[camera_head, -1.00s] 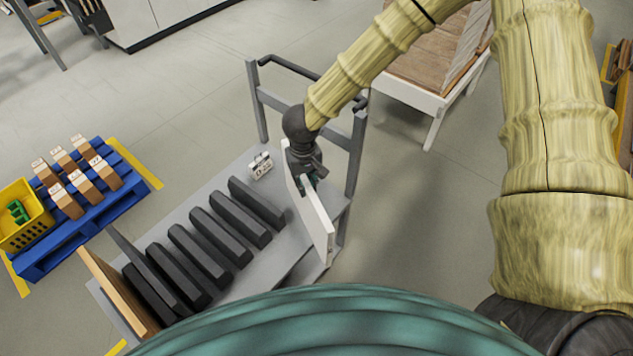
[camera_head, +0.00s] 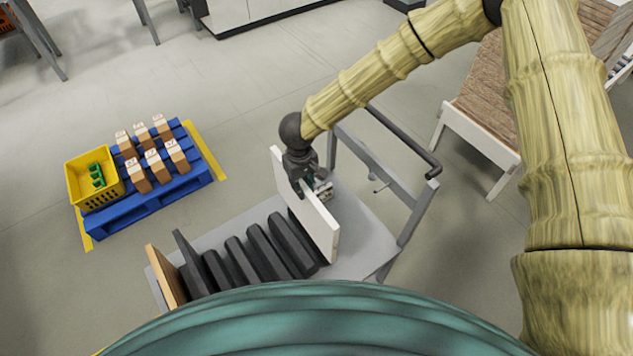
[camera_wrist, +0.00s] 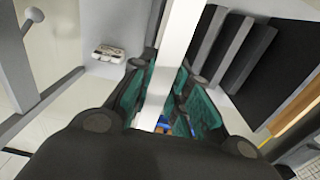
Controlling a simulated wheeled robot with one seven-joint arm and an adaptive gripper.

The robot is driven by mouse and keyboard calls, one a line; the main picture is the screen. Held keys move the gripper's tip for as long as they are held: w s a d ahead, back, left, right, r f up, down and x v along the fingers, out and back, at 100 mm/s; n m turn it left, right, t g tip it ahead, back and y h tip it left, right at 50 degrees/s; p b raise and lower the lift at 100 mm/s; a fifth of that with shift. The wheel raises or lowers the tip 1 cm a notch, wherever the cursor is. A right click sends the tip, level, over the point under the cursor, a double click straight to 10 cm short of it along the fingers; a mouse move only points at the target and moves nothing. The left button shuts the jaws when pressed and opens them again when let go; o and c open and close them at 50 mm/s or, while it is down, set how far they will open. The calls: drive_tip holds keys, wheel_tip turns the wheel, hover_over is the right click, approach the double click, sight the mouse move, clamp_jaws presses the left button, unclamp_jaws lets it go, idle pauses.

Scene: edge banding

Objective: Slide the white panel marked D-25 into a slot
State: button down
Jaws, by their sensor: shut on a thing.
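The white panel (camera_head: 318,225) is upright in my gripper (camera_head: 304,187), over the cart. My gripper is shut on its upper edge, and the panel also shows between the teal finger pads in the wrist view (camera_wrist: 181,35). The dark dividers (camera_head: 262,250), with slots between them, stand in a row on the cart, just left of the panel. I cannot tell whether the panel touches the nearest divider or the deck. A small white label block (camera_wrist: 108,53) lies on the deck on the panel's other side; its print is unreadable now.
The grey cart (camera_head: 352,238) has a raised rail (camera_head: 385,180) at its right end. A brown board (camera_head: 165,275) stands at the left end. A blue pallet (camera_head: 187,187) with several small boxes and a yellow crate (camera_head: 88,182) lies left. A wood-topped bench (camera_head: 490,85) stands right.

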sight(300, 208)
drive_tip(key=shift+w+a+r, duration=0.15)
drive_tip(key=shift+a+r, duration=0.1)
drive_tip(key=shift+a, duration=0.3)
drive_tip(key=shift+a+f, duration=0.1)
drive_tip(key=shift+f, duration=0.05)
drive_tip(key=shift+f, duration=0.1)
wheel_tip(300, 208, down, 11)
drive_tip(key=b, duration=1.1)
drive_tip(key=shift+f+p, duration=0.4)
drive_tip(key=shift+f, duration=0.8)
drive_tip(key=c, duration=1.3)
unclamp_jaws()
